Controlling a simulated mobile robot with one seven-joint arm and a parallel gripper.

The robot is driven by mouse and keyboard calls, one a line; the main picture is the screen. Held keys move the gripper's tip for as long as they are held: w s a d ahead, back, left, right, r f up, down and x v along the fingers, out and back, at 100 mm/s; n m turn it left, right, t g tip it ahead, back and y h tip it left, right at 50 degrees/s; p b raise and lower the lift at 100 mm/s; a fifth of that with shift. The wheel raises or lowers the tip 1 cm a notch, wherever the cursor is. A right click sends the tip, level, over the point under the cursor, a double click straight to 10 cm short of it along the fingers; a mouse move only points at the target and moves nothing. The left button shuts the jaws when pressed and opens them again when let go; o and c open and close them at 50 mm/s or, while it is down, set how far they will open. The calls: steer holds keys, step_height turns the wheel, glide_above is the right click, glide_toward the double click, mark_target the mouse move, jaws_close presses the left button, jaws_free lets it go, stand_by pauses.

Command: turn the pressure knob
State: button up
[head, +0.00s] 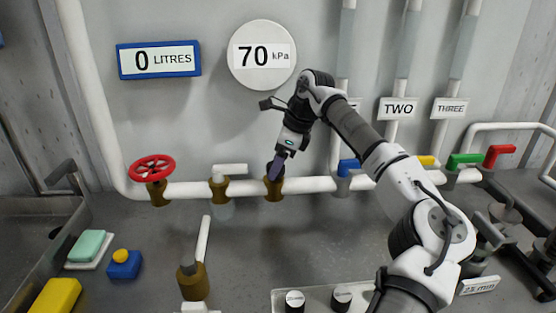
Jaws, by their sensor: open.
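A round white gauge (252,76) on the wall reads 70 kPa. Below it, a brass fitting (274,189) sits on the white horizontal pipe. A dark part at its top, seemingly the pressure knob, is mostly hidden by my gripper (276,167). The jaws are open, but the gap between the fingers is hard to see. I cannot tell whether the fingers touch the knob or stand around it.
A red handwheel (152,168) and a white lever valve (229,170) stand on the pipe to the left. Blue, yellow, green (465,160) and red levers are to the right. A display (158,59) reads 0 LITRES. Black-and-white knobs (295,301) stand in front.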

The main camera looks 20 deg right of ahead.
steer(key=shift+c, duration=0.2)
steer(key=c, duration=0.9)
steer(key=shift+m+b, duration=0.35)
steer(key=shift+m, duration=0.05)
steer(key=shift+s+f+m+t+h+b, duration=0.15)
steer(key=shift+m+t+h+b, duration=0.2)
steer(key=shift+m+b, duration=0.5)
steer(key=m+h+b, duration=0.1)
steer(key=m+b, duration=0.1)
steer(key=m, duration=0.1)
steer(key=shift+a+m+t+b, duration=0.1)
steer(key=shift+m+t+b, duration=0.2)
steer(key=shift+m+t, duration=0.05)
steer(key=m+h+b, duration=0.1)
steer(key=m, duration=0.1)
steer(key=m+b, duration=0.2)
steer(key=shift+a+t+h, duration=0.1)
steer(key=shift+t+h, duration=0.25)
steer(key=shift+t, duration=0.05)
steer(key=shift+a+m+h+b, duration=0.1)
steer(key=shift+m+h+b, duration=0.5)
steer(key=shift+m, duration=0.7)
